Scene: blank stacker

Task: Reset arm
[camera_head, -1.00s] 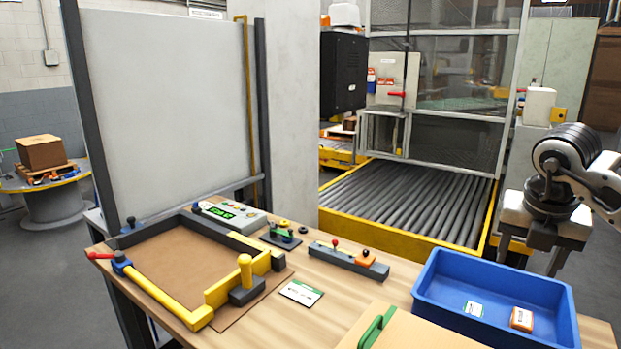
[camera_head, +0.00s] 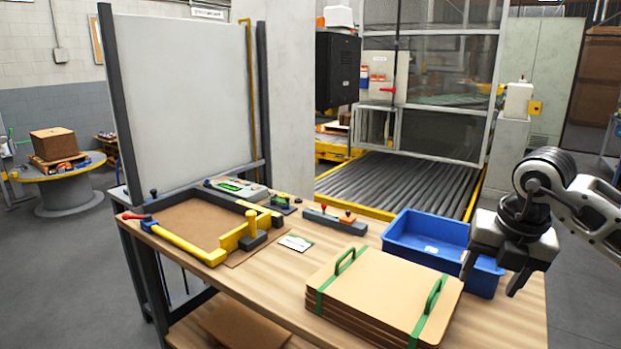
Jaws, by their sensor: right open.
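My right gripper (camera_head: 490,277) comes in from the right in the head view. It is open and empty, fingers pointing down, in front of the right part of the blue bin (camera_head: 412,254). I cannot tell how far above the bin it is. The stack of brown cardboard blanks (camera_head: 385,287) with green straps and handles lies on the front of the wooden table, left of the gripper and apart from it. The stacker frame (camera_head: 180,248) with yellow and dark rails holds a brown sheet (camera_head: 203,221) at the table's left. My left gripper is not in view.
A control box (camera_head: 238,189), a dark block with orange parts (camera_head: 335,221) and a small card (camera_head: 295,243) lie on the table (camera_head: 275,275). A tall white panel (camera_head: 185,95) stands behind. A roller conveyor (camera_head: 400,182) runs beyond the table.

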